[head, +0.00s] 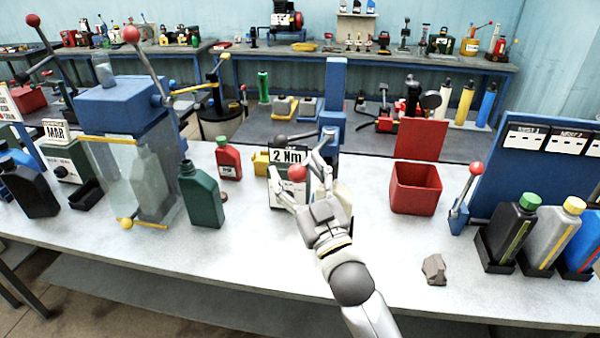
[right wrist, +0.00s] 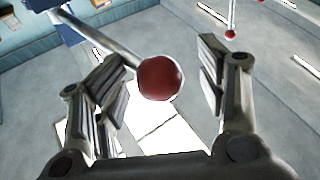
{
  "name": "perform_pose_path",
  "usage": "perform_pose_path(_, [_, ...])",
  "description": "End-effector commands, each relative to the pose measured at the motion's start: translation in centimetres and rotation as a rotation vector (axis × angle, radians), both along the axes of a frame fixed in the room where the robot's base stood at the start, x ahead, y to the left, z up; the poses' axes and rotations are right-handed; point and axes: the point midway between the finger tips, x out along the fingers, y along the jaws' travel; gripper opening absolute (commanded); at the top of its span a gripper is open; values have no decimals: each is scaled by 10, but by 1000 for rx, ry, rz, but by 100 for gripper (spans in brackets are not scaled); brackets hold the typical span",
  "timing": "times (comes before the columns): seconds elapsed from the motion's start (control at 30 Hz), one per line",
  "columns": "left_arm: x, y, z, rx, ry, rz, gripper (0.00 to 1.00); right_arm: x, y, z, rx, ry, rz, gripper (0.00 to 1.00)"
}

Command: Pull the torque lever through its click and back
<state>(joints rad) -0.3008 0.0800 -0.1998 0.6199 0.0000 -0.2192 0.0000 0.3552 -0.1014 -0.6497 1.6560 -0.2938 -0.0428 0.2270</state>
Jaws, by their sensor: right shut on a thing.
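The torque lever has a red ball knob (head: 297,173) in front of a white "2 Nm" sign (head: 288,156) and near a blue post (head: 337,90). The lever's pivot is partly hidden behind my fingers in the head view. My left gripper is not in view.
Left of the lever stand a red bottle (head: 229,160), a green bottle (head: 200,195) and a blue press (head: 122,105). To the right are an open red bin (head: 415,190), a second red-knobbed lever (head: 470,185) and a grey rock (head: 434,269). The front middle of the bench is clear.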

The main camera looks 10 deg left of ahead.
Motion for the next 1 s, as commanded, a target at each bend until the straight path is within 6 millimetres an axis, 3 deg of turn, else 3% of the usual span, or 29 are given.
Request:
perform_pose_path(0.17, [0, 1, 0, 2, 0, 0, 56, -9, -5, -8, -2, 7, 4, 56])
perform_pose_path(0.63, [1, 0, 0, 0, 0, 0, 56, -74, -62, -39, 2, 2, 1, 56])
perform_pose_path(1.0, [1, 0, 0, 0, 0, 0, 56, -88, -75, -44, 5, -3, 1, 56])
